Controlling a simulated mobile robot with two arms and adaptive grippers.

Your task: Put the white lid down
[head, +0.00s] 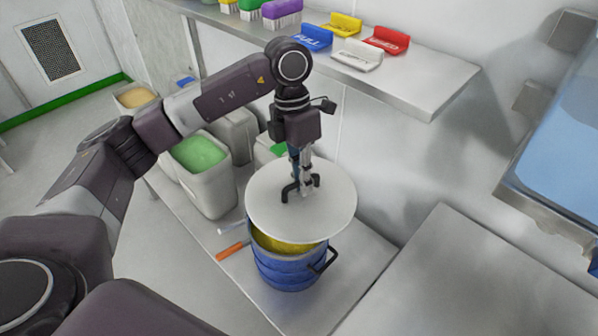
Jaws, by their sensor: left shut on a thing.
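The white lid (330,208) is a flat round disc. My left gripper (301,188) is shut on the black handle at the lid's middle and holds the lid over a blue drum (287,268). Yellow material shows in the drum through a gap below the lid's front edge, so the lid does not close the drum there. The lid hides most of the drum's mouth. My right gripper is not in view.
An orange-handled tool (232,251) lies left of the drum. Bins, one with green contents (198,152), stand behind it to the left. A shelf (425,84) with coloured signs runs above. A bare steel surface (465,285) lies at right.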

